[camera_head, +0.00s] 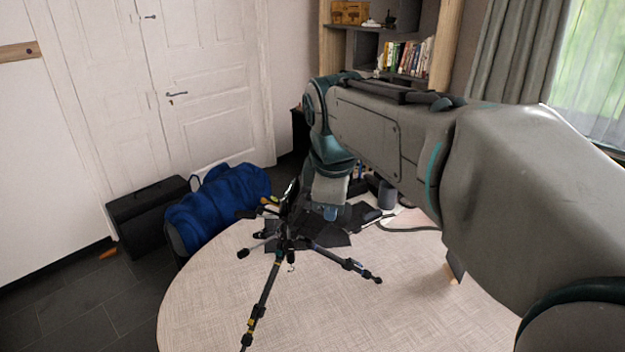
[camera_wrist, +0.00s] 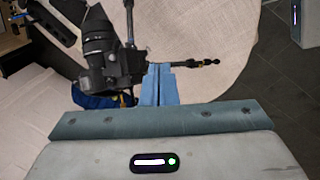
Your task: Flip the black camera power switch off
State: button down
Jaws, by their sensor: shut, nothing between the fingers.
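The black camera (camera_wrist: 100,52) with its lens shows in the wrist view, just left of my fingertips. It sits on the black tripod (camera_head: 265,290), which stands on the table with its legs spread. In the head view the camera (camera_head: 291,197) is small and dark, and my gripper (camera_head: 331,213) is close to its right side. In the wrist view my gripper (camera_wrist: 160,72) has its blue fingers shut together with nothing between them. I cannot tell if they touch the camera. The power switch is too small to make out, so its position cannot be told.
Dark flat items (camera_head: 330,232) and a dark cup-like thing (camera_head: 386,193) lie behind the tripod. A blue bag (camera_head: 220,205) and a black box (camera_head: 148,212) stand left of the table. A bookshelf (camera_head: 405,58) stands behind.

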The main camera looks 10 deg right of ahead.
jog(key=r+n, duration=0.1)
jog(key=w+r+n, duration=0.1)
jog(key=w+r, duration=0.1)
jog(key=shift+w+a+r+n+p, duration=0.1)
jog(key=shift+a+r+n+p, duration=0.2)
jog(key=shift+r+n+p, duration=0.1)
jog(key=shift+f, duration=0.1)
jog(key=w+d+f, duration=0.1)
jog(key=w+f, duration=0.2)
jog(key=f, duration=0.2)
jog(key=w+d+f+p, duration=0.1)
jog(key=w+d+f, duration=0.1)
jog(key=f, duration=0.3)
jog(key=shift+w+f, duration=0.25)
jog(key=shift+w, duration=0.2)
jog(key=shift+f, duration=0.1)
jog(key=shift+d+n+t+b, duration=0.25)
jog(key=shift+n+t+b, duration=0.05)
